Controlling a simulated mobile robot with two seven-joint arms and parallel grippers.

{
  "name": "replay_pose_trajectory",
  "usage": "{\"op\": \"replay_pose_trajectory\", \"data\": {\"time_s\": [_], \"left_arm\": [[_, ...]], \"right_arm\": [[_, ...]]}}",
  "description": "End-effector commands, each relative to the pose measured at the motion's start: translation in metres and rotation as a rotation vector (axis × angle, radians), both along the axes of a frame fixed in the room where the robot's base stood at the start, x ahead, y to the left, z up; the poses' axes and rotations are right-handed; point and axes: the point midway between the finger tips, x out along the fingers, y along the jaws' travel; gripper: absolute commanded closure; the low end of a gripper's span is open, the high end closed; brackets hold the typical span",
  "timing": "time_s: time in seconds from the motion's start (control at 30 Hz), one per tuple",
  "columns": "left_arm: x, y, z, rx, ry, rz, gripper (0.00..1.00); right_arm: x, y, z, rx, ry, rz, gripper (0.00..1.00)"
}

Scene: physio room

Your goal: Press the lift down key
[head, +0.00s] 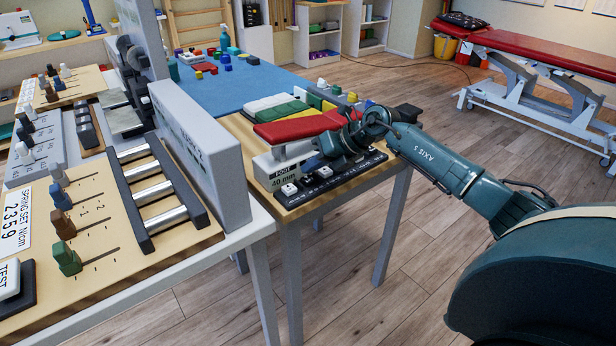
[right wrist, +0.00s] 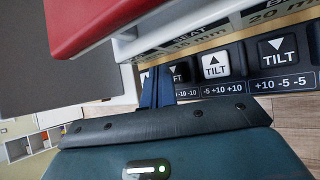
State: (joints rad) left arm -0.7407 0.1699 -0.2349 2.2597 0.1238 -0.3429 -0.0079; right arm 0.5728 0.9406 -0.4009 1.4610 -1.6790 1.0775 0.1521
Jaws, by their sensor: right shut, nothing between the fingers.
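In the right wrist view the lift down key (right wrist: 181,72) is a dark key with a white down arrow. Its label is partly hidden, with only "FT" readable. My right gripper (right wrist: 159,84) is shut and empty, with its blue fingers at the left side of this key, covering part of it. I cannot tell whether the fingertips touch it. In the head view my right gripper (head: 322,158) is low over the key strip (head: 318,189) at the table's front edge. My left gripper is out of view.
A white tilt up key (right wrist: 215,65) and a black tilt down key (right wrist: 278,52) sit to the right of the lift key. A red pad (head: 300,128) and a grey block marked 40 mm (head: 285,165) stand behind the strip. A tall grey panel (head: 205,150) stands to the left.

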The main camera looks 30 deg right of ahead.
Motion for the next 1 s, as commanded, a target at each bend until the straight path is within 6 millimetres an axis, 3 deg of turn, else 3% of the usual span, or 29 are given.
{"op": "replay_pose_trajectory", "data": {"time_s": [0.17, 0.63, 1.0], "left_arm": [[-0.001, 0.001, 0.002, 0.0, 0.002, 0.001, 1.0], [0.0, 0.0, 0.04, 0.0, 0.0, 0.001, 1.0], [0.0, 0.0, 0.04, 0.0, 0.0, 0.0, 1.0]], "right_arm": [[0.0, 0.0, 0.004, 0.0, -0.001, 0.0, 1.0], [0.0, 0.0, 0.049, 0.0, -0.001, 0.0, 1.0], [0.0, 0.0, 0.05, 0.0, -0.001, -0.001, 1.0]]}}
